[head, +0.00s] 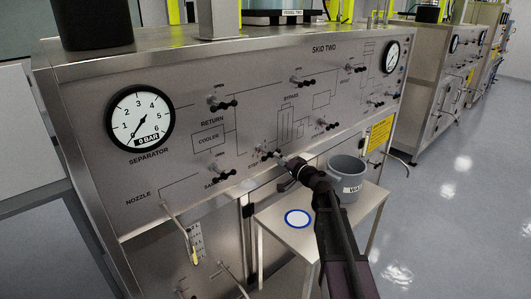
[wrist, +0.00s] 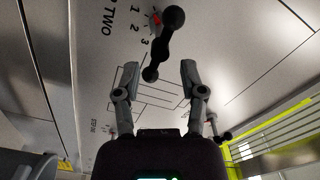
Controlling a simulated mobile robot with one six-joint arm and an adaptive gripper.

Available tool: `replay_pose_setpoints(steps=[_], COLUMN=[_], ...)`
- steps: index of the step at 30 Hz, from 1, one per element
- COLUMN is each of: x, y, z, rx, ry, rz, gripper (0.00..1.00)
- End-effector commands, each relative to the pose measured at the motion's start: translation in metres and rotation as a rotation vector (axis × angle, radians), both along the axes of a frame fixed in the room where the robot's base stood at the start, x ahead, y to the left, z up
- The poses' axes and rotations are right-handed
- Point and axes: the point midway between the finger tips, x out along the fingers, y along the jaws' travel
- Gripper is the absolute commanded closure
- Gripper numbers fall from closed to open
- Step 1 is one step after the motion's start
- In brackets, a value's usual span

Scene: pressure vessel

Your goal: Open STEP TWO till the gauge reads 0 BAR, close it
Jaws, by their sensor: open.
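The STEP TWO valve has a black bar handle with a ball at each end (wrist: 163,45). In the wrist view it stands tilted beside a printed 1-2-3 scale with a red mark near its upper ball. My gripper (wrist: 159,72) is open, its fingers on either side of the handle's lower ball, with gaps visible. In the head view my gripper (head: 281,159) is at the panel's lower middle and partly hides this valve. The SEPARATOR gauge (head: 141,119) at the panel's left is marked in BAR; its needle points down-left, near the scale's low end.
Other black-handled valves, including RETURN (head: 222,104), sit around on the steel panel (head: 180,80). A small table (head: 275,222) below my arm holds a grey pot (head: 347,172) and a blue-rimmed white disc (head: 298,218). Open floor lies to the right.

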Motion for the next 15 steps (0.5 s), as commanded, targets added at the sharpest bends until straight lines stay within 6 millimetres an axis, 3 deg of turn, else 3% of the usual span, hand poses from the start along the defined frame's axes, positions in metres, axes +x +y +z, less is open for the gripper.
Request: replay_pose_setpoints(steps=[6, 15], x=[0.031, 0.058], y=[0.021, 0.041], z=[0.000, 0.000], rx=[0.000, 0.000], ry=[0.000, 0.000], rz=[0.001, -0.002], gripper=[0.47, 0.47])
